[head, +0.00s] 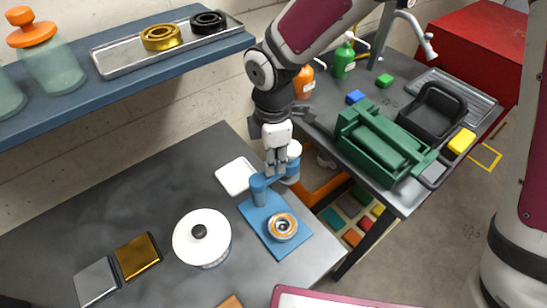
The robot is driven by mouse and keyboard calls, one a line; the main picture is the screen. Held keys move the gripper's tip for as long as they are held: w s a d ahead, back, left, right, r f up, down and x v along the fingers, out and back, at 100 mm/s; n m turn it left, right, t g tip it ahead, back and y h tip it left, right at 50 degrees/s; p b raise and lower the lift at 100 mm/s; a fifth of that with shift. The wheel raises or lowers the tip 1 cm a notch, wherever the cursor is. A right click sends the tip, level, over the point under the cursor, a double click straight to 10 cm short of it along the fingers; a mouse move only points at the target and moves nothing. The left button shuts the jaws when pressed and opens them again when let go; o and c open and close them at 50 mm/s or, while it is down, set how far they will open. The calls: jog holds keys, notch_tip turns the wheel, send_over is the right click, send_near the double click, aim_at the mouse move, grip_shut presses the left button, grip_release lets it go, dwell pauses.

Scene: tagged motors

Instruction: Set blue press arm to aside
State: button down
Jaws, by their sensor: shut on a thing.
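The blue press stands on its blue base plate (257,228) at the front right of the dark table. The blue press arm (268,181) reaches from an upright blue post (258,190) toward the upper right, off to the side of the base plate's middle. My gripper (275,170) points down from above and is shut on the arm, covering part of it. A blue and white cylinder (293,172) shows just right of the fingers, partly hidden by them. A metal ring with an orange-brown inner part (282,227) sits on the base plate, uncovered.
A white square dish (236,176) lies left of the press, and a white lidded pot (202,238) stands to the lower left. A grey counter at the right holds a green crate (382,147) and a black bin (433,111). A blue shelf (75,79) overhangs the upper left.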

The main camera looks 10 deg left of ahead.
jog(key=c, duration=1.4)
grip_release()
notch_tip(320, 180, up, 12)
jog(key=shift+r, duration=0.1)
